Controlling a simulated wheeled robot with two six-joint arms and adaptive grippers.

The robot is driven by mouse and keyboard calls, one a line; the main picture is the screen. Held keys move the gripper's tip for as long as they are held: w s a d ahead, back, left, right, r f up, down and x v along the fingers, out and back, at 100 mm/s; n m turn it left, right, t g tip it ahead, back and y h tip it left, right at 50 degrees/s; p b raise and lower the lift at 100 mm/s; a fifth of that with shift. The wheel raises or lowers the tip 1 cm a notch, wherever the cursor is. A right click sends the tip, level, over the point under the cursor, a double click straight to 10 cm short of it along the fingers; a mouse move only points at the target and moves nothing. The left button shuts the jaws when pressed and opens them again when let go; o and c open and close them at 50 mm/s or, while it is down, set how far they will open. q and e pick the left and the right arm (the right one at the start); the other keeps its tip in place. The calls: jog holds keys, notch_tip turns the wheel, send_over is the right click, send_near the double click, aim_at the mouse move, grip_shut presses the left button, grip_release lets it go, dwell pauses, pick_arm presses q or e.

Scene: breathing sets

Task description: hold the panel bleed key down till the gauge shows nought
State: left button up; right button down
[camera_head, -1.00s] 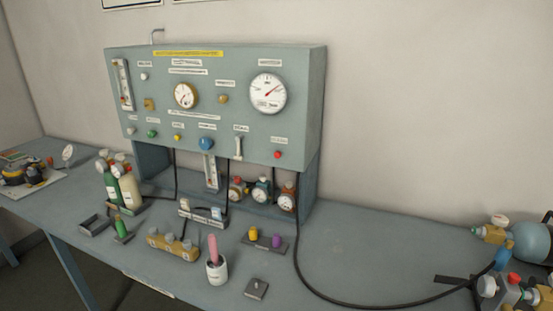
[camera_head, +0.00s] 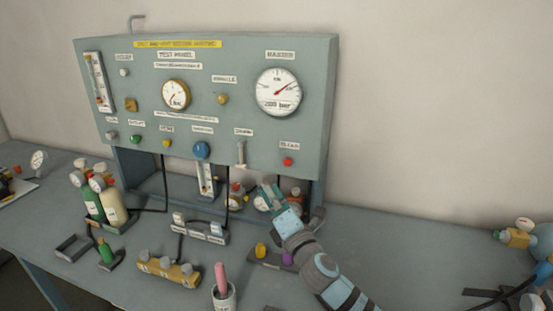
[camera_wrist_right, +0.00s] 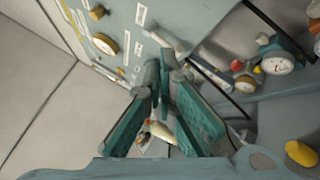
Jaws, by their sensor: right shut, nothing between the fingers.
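The panel (camera_head: 220,125) is a grey-green box with a row of coloured keys and knobs along its lower front. My right gripper (camera_head: 268,190) is shut and empty, below the panel's lower edge, apart from the red key. Its fingers (camera_wrist_right: 161,72) meet in the wrist view. My left gripper is out of view.
Small regulators (camera_head: 237,195) stand under the panel behind my right gripper. A yellow block (camera_head: 168,271), a cup with a pink stick (camera_head: 223,297) and green and cream cylinders (camera_head: 112,204) stand on the bench.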

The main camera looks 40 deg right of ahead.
aim_at(288, 162)
pick_arm(q)
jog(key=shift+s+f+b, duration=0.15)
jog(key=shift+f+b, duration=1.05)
jog(key=shift+b, duration=0.05)
pick_arm(e)
jog(key=w+d+r, duration=0.1)
jog(key=w+d, duration=0.4)
jog(key=d, duration=0.2)
jog(key=shift+n, duration=0.3)
jog(key=shift+d, duration=0.15)
jog(key=shift+w+d, duration=0.15)
jog(key=shift+d, duration=0.15)
dwell(0.3)
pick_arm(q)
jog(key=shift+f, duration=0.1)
pick_arm(e)
jog(key=shift+w+d+r, duration=0.15)
jog(key=shift+w+d, duration=0.15)
jog(key=shift+d, duration=0.15)
dwell(4.5)
